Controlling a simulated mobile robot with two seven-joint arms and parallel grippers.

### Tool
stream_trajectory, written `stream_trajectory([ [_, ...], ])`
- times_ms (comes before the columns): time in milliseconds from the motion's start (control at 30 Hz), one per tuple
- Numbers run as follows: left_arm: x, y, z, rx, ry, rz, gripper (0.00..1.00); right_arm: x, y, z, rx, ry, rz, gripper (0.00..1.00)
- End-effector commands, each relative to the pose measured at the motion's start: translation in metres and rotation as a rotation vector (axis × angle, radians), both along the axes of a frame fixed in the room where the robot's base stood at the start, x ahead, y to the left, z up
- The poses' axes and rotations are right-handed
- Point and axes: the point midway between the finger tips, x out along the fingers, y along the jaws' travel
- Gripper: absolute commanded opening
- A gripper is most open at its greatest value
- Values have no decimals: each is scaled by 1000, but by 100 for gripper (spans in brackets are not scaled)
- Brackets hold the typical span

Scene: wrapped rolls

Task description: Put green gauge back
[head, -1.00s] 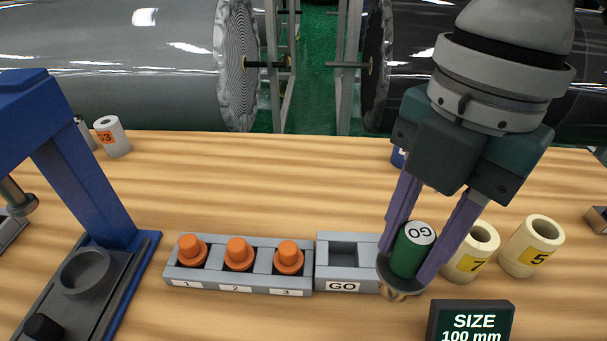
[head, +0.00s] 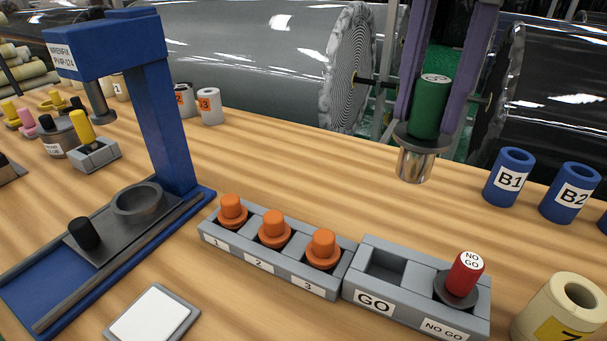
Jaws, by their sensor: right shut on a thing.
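My right gripper (head: 440,90) comes in from the top and is shut on the green gauge (head: 430,108). The gauge has a green handle, a dark flange and a shiny metal plug pointing down. It hangs upright in the air, above and behind the grey gauge holder (head: 405,294). The holder's GO slot (head: 384,268) is empty. The red NO GO gauge (head: 466,274) stands in the other slot of the holder. My left gripper is not in view.
A grey rack (head: 270,265) with several orange-topped pieces adjoins the holder's left. A blue press (head: 165,130) stands further left. Blue rolls B1 (head: 509,178) and B2 (head: 570,193) stand at right; a cream roll (head: 562,315) is front right. Wood behind the rack is clear.

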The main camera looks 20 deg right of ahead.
Motion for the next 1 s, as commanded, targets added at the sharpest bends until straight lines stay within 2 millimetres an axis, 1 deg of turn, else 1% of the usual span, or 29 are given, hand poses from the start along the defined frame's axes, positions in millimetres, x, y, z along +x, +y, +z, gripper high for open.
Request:
stream_trajectory([
  [33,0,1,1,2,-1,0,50,-2,-1,-15,-2,7,-1,0],
  [200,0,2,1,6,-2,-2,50,-2,-1,-66,-2,7,-1,0],
  [300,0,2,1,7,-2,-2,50,-2,0,-94,0,7,-1,0],
  [400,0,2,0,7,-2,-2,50,-1,0,-116,-1,6,-1,0],
  [500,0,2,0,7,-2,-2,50,-1,0,-130,0,2,-1,0],
  [667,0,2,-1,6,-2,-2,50,-1,0,-144,-1,2,0,0],
  [833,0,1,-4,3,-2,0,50,0,0,-171,0,1,-1,0],
  [900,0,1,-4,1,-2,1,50,-1,0,-177,-2,1,-1,0],
  [1000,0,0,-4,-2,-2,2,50,0,0,-179,-1,0,0,0],
])
